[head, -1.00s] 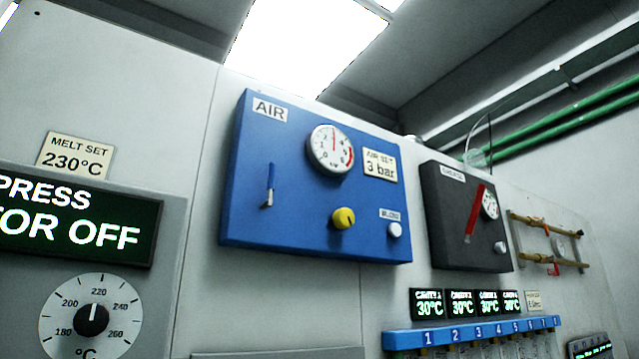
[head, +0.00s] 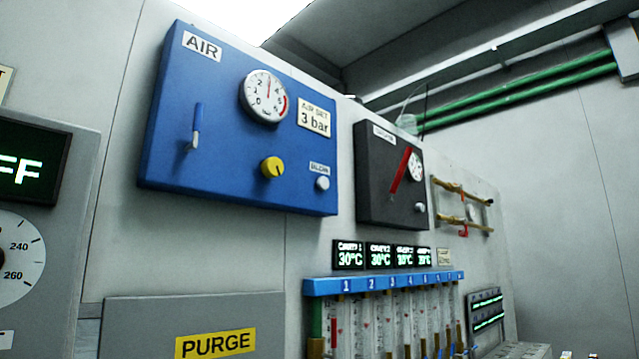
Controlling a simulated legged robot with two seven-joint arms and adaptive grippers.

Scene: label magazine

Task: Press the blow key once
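The blue AIR panel (head: 225,190) hangs on the grey wall left of centre. A small white round button (head: 322,183) sits at its lower right, under a small label (head: 319,168) that is too blurred to read surely; it may be the blow key. The panel also has a round pressure gauge (head: 264,96), a yellow knob (head: 272,167), a lever with a blue handle (head: 196,127) and an "AIR SET 3 bar" plate (head: 314,119). Neither of my grippers is in view, and nothing covers the button.
A black panel (head: 375,185) with a red lever (head: 401,170) and its own pale button (head: 420,207) stands to the right. Below are green 30°C displays (head: 380,256) and a blue-topped row of numbered tubes (head: 400,283). A PURGE box (head: 140,325) is below left.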

